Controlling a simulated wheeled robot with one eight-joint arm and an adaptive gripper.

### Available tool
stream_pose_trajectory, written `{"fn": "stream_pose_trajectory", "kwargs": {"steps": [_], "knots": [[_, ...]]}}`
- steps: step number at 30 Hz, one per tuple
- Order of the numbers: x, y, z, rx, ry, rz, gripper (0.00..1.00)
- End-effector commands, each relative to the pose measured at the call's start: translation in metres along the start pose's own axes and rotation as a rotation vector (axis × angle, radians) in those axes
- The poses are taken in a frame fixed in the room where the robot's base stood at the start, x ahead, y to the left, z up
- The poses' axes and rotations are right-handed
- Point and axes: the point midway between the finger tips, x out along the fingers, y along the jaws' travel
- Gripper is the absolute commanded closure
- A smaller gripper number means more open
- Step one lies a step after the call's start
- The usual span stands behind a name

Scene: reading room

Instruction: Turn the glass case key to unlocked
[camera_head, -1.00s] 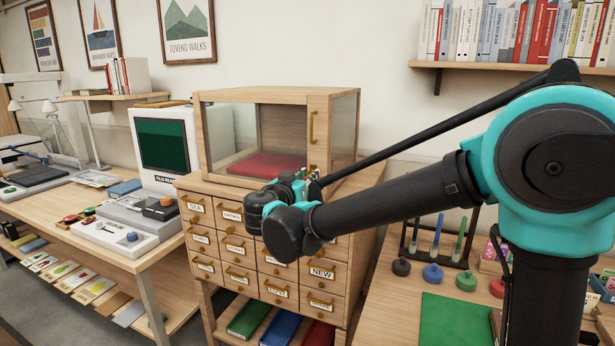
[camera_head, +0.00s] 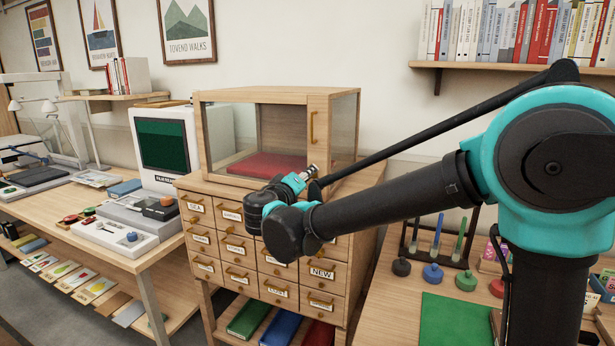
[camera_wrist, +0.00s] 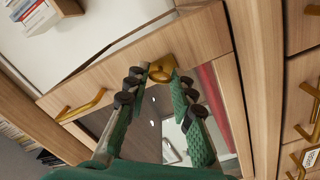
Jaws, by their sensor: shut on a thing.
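The glass case (camera_head: 231,92) is a wooden box with glass panes, standing on the drawer cabinet. Its door frame has a brass handle (camera_head: 312,127); the handle also shows at left in the wrist view (camera_wrist: 82,105). The brass key (camera_wrist: 160,66) sits at the door's wooden frame, at the top middle of the wrist view. My gripper (camera_wrist: 161,76) is shut on the key, one green finger with dark pads on each side. In the head view my gripper (camera_head: 309,171) is at the case's lower right front corner. The key's turn angle cannot be told.
A red cushion (camera_head: 268,165) lies inside the case. The drawer cabinet (camera_head: 233,257) with labelled drawers is below my wrist. A microfilm reader (camera_head: 162,147) stands to the left. Stamps and a green mat (camera_head: 458,318) lie on the right desk.

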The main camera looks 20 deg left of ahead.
Motion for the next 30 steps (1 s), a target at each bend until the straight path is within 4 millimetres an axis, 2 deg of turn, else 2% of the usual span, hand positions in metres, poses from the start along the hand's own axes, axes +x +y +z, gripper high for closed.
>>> {"fn": "stream_pose_trajectory", "kwargs": {"steps": [15, 22, 30], "knots": [[-0.0001, -0.0006, -0.0002, -0.459, 0.001, -0.001, 1.0], [-0.0001, -0.0007, -0.0001, -0.597, 0.001, -0.001, 1.0], [-0.0002, -0.0008, -0.0001, -0.677, 0.001, -0.001, 1.0]]}}
